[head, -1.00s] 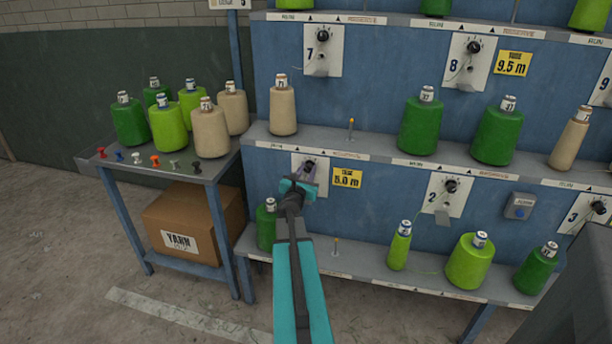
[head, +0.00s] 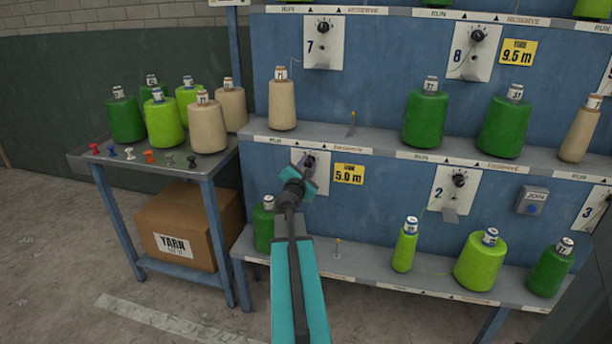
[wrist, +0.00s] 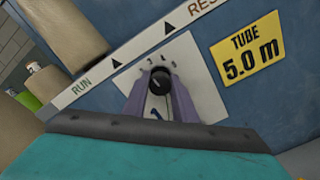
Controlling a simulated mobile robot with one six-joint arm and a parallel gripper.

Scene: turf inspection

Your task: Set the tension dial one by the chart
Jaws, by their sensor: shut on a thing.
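The tension dial one, a black knob (wrist: 159,82) on a white plate (wrist: 186,70), shows in the wrist view with small numbers above it and a blue 1 below. My gripper (wrist: 160,92) has its two purple fingers on either side of the knob, shut on it. A yellow tag reading TUBE 5.0 m (head: 349,174) is right of the plate. I see no chart that I can read.
Shelves with green and tan yarn cones (head: 425,118) stand above and below the dial. Dials 7 (head: 323,27), 8 (head: 478,35) and 2 (head: 459,181) are on the same blue rack. A side table (head: 205,165) with cones and coloured pins stands left, above a yarn box (head: 178,225).

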